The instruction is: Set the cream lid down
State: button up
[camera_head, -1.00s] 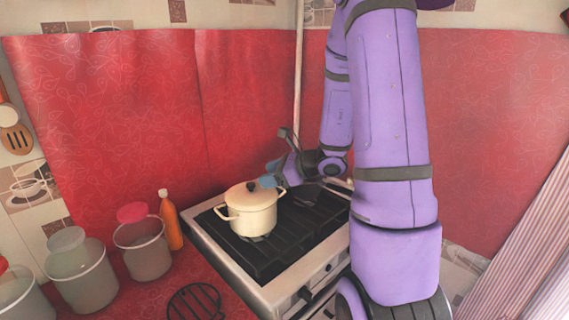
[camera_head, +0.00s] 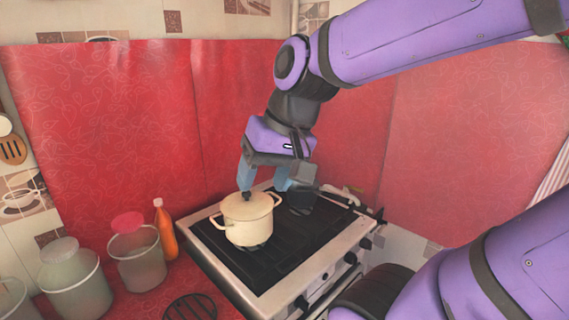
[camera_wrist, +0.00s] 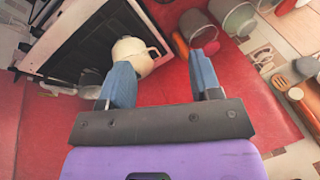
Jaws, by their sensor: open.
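The cream lid (camera_head: 247,206) with a dark knob lies on the cream two-handled pot (camera_head: 250,230), which stands on the black stove top. It looks level and seated on the rim. My gripper (camera_head: 263,186) is open and empty, its blue fingers pointing down. In the head view, its left finger is by the lid's knob and its right finger is past the lid's right edge; whether it touches is unclear. In the wrist view the pot (camera_wrist: 140,62) shows beside the left finger of my gripper (camera_wrist: 165,63), not between the fingers.
An orange bottle (camera_head: 165,232) and several lidded canisters (camera_head: 137,262) stand on the red counter at left. A black round trivet (camera_head: 190,307) lies in front. Red oilcloth walls stand behind.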

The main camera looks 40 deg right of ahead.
jog(key=s+r+n, duration=0.1)
jog(key=s+d+r+n+t+h, duration=0.1)
jog(key=s+n+t+h, duration=0.1)
jog(key=shift+d+r, duration=0.3)
jog(key=shift+r, duration=0.1)
